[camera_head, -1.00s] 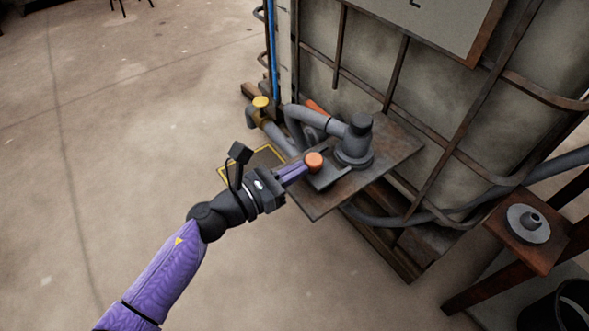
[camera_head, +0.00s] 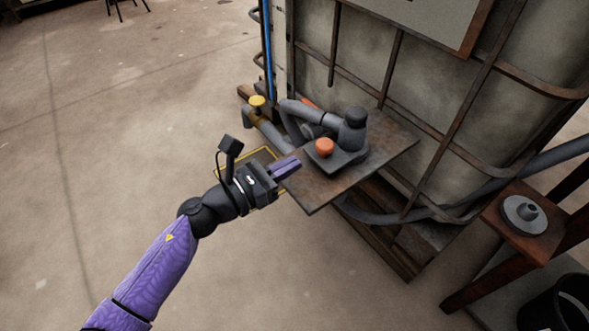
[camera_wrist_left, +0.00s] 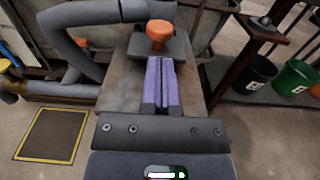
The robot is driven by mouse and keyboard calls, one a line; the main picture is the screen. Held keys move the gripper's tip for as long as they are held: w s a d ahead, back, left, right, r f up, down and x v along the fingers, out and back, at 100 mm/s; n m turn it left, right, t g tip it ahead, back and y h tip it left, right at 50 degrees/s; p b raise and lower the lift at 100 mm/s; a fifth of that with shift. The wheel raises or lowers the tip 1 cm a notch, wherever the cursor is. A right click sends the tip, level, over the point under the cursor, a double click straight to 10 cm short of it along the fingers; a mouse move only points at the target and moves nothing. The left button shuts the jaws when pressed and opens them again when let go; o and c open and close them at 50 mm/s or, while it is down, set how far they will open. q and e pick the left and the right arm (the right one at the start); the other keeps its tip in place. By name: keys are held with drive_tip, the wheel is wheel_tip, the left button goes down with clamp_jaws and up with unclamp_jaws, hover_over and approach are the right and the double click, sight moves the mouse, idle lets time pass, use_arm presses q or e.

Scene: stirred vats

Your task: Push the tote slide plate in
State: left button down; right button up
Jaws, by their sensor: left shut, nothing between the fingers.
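The tote slide plate (camera_head: 338,163) is a flat dark grey plate with an orange knob (camera_head: 324,147) standing up from its near end. It lies on a rusty brown shelf at the foot of the tote, against the base of a grey pipe fitting (camera_head: 354,134). My left gripper (camera_head: 292,166) is shut and empty, with purple fingers pointing toward the knob and a gap between. In the left wrist view the plate (camera_wrist_left: 182,50) and knob (camera_wrist_left: 160,32) are straight ahead of the fingertips (camera_wrist_left: 160,62). My right gripper is out of view.
The rusty shelf (camera_head: 315,190) juts out from the caged tote (camera_head: 440,100). A yellow-capped pipe (camera_head: 257,101) and a yellow-bordered floor plate (camera_wrist_left: 50,134) are left of it. A small brown stand (camera_head: 526,238) is at the right.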

use_arm(q)
drive_tip(key=p+v, duration=0.2)
drive_tip(key=v, duration=0.7)
drive_tip(key=shift+a, duration=0.25)
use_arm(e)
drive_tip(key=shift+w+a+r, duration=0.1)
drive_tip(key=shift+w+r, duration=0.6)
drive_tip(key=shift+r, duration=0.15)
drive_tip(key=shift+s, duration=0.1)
